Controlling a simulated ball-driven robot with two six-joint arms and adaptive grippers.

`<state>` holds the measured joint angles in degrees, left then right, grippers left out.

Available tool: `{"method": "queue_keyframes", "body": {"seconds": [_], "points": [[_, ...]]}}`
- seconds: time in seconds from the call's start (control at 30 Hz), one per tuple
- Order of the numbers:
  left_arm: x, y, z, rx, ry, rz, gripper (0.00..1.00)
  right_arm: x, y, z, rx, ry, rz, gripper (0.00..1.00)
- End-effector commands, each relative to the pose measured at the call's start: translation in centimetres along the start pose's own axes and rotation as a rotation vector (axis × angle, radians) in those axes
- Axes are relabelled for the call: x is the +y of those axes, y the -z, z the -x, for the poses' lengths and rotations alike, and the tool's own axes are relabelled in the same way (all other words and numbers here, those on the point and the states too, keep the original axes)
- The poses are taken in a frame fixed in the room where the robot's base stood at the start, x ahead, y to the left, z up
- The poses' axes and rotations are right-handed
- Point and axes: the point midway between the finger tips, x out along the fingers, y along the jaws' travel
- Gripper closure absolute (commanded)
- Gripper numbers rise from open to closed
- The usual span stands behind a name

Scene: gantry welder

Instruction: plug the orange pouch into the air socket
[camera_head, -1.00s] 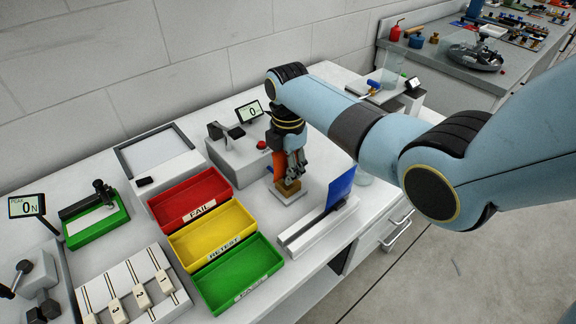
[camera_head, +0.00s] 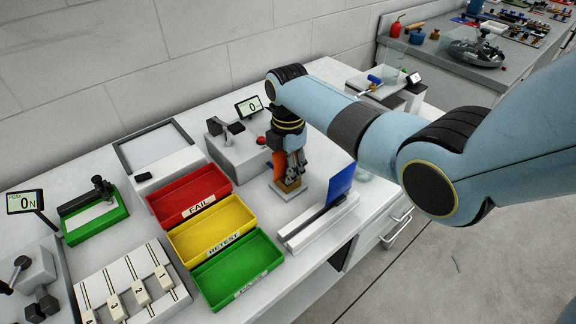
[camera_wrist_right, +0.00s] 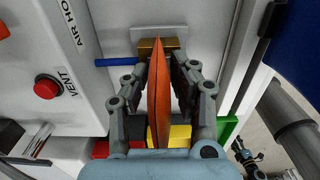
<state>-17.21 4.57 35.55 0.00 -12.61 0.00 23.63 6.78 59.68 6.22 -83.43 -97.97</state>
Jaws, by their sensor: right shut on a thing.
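My right gripper (camera_head: 293,172) points down over the bench and is shut on the orange pouch (camera_head: 279,165). In the right wrist view the pouch (camera_wrist_right: 160,95) stands edge-on between the two fingers, its narrow end toward a brass block (camera_wrist_right: 150,45). That block, which looks like the air socket, also shows in the head view (camera_head: 290,187) on a small pale plate (camera_head: 283,197). The pouch's end is at or close to the block; I cannot tell whether it is seated in it. My left gripper is out of view.
A grey box (camera_head: 238,153) with a red vent button (camera_wrist_right: 46,87) stands beside the gripper. Red (camera_head: 163,204), yellow (camera_head: 180,243) and green (camera_head: 207,287) bins lie to the left. A rail with an upright blue panel (camera_head: 340,185) is close on the right.

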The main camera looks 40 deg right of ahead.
Motion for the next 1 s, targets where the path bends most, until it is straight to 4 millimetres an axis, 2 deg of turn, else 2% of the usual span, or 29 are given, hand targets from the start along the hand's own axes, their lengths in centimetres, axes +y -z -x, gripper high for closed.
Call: {"method": "queue_keyframes", "body": {"seconds": [0.73, 0.77, 0.93, 1.0], "points": [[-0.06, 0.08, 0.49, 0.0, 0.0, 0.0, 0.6, 0.04, 0.01, 0.04, 0.0, -0.001, 0.0, 1.0], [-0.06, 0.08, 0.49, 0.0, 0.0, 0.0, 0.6, 0.04, 0.01, 0.04, 0.0, -0.001, 0.0, 0.72], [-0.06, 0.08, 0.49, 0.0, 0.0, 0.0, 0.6, 0.03, 0.01, 0.04, 0.0, -0.001, 0.0, 0.5], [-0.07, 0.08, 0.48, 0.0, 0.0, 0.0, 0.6, 0.03, 0.0, 0.03, 0.0, -0.001, 0.0, 0.48]]}}
